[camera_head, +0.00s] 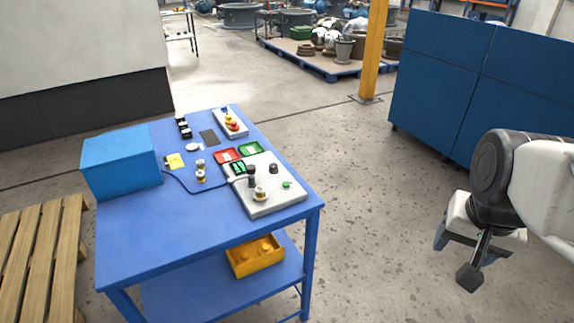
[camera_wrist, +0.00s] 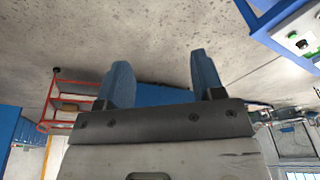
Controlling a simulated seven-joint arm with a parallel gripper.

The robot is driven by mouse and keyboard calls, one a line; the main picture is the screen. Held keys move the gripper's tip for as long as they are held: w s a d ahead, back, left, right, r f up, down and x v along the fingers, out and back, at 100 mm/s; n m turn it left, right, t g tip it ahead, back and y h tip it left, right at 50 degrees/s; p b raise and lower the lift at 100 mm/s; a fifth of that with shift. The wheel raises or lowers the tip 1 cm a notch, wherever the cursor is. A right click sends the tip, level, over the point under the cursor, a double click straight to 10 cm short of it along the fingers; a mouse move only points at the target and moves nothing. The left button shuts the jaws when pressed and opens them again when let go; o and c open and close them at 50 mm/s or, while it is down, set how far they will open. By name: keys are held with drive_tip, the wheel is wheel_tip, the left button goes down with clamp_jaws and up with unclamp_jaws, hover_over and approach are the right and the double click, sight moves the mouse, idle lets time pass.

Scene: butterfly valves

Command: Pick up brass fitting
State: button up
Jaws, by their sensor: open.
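A small brass-coloured fitting (camera_head: 201,171) stands on the blue table (camera_head: 140,240), left of the grey fixture plate, in the head view. It seems to be made of stacked or adjoining brass and pale parts. Another brass-coloured piece (camera_head: 260,193) sits on the grey fixture plate (camera_head: 280,204). My gripper (camera_head: 455,258) is open and empty at the right, well away from the table and over the floor. In the wrist view its two blue fingers (camera_wrist: 163,80) are spread with nothing between them. The fitting cannot be made out in the wrist view.
A blue box (camera_head: 120,163) stands on the table's left side. Red (camera_head: 228,155) and green (camera_head: 251,149) trays and a button box (camera_head: 230,124) lie behind the plate. A yellow bin (camera_head: 255,256) is on the lower shelf. Blue cabinets (camera_head: 470,85) stand behind my arm.

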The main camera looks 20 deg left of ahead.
drive_tip(key=w+a+m, duration=0.4)
drive_tip(key=w+a, duration=0.5)
drive_tip(key=w, duration=0.3)
drive_tip(key=m+g, duration=0.2)
drive_tip(key=m, duration=1)
hover_over(261, 189)
wheel_tip(261, 189, down, 15)
drive_tip(key=shift+r, duration=0.15)
drive_tip(key=shift+f, duration=1.3)
